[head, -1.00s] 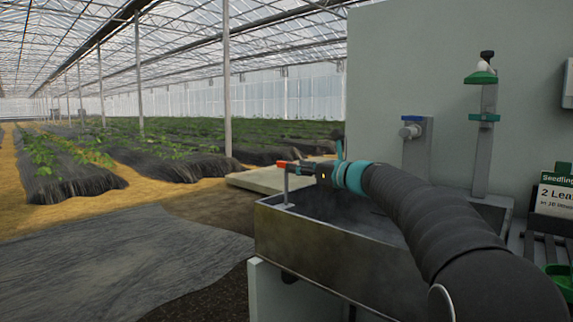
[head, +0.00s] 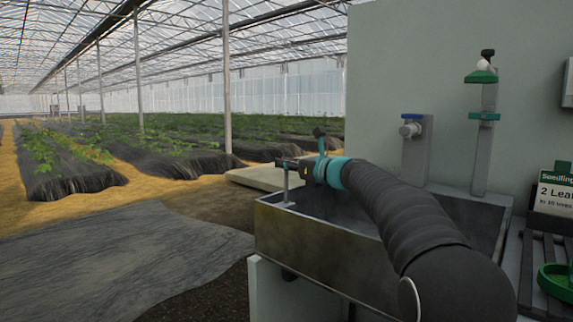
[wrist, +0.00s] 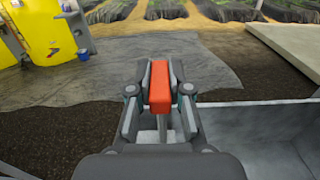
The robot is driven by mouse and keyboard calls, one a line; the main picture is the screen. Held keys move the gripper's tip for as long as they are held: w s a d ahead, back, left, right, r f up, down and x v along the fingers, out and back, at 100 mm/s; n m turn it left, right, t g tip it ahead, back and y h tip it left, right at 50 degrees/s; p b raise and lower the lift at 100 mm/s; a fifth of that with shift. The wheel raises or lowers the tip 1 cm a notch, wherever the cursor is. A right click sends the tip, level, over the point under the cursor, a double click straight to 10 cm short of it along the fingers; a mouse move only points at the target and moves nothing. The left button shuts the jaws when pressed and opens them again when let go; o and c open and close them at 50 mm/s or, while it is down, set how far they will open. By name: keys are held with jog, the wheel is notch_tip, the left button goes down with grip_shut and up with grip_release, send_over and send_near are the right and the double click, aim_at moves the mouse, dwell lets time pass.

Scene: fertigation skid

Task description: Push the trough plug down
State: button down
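The trough plug is a thin grey upright stem (head: 286,187) at the left end of the metal trough (head: 318,232), with an orange-red block (wrist: 160,96) on top. My gripper (head: 282,163) is at the top of the stem and hides the block in the head view. In the wrist view its two fingers (wrist: 160,75) lie along both sides of the block and look closed on it. The stem runs down below the block.
A tap with a blue top (head: 411,128) and a green-collared fitting (head: 482,95) stand behind the trough. A sign (head: 554,192) and a green ring (head: 556,281) are at the right. Ground left of the trough is clear.

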jog(key=b, duration=0.3)
send_over(286, 203)
jog(key=f, duration=0.5)
jog(key=shift+w, duration=0.3)
jog(key=shift+r, duration=0.1)
jog(key=c, duration=1.1)
grip_release()
